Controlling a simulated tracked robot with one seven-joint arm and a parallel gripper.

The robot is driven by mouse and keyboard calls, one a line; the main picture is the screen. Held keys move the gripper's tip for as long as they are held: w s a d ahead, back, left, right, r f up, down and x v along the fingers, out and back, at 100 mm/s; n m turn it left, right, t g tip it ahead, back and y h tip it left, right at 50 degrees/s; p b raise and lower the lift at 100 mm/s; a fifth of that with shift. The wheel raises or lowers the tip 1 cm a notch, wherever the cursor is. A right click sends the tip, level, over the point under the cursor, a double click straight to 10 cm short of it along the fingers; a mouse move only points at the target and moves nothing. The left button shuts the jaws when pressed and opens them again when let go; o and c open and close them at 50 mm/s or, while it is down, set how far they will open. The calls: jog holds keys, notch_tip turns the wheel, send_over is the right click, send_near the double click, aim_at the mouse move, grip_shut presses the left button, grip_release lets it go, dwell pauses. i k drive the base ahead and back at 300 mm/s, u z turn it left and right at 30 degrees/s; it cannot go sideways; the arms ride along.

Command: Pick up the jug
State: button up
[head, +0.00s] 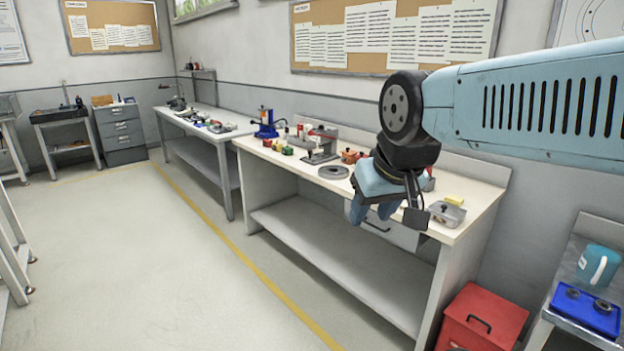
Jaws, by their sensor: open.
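A teal jug (592,262) with a pale handle stands upright on a grey metal bench (572,248) at the right edge of the head view. My gripper (373,211) hangs from my blue arm in front of the white workbench, well to the left of the jug. Its fingers point down, apart and with nothing between them. The jug and the gripper are far apart, with clear air between them.
A blue tray (580,312) with dark round parts lies just in front of the jug. A red bin (482,316) stands on the floor left of that bench. The long workbench (462,186) holds several tools and parts. Open floor (160,265) lies to the left.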

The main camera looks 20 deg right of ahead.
aim_at(599, 261)
jog(key=z, duration=0.4)
jog(key=i, duration=0.9)
jog(key=z, duration=0.95)
jog(key=i, duration=0.45)
jog(key=z, duration=0.15)
jog(key=k, duration=0.85)
jog(key=z, duration=0.2)
jog(key=i, duration=0.85)
jog(key=u, duration=0.1)
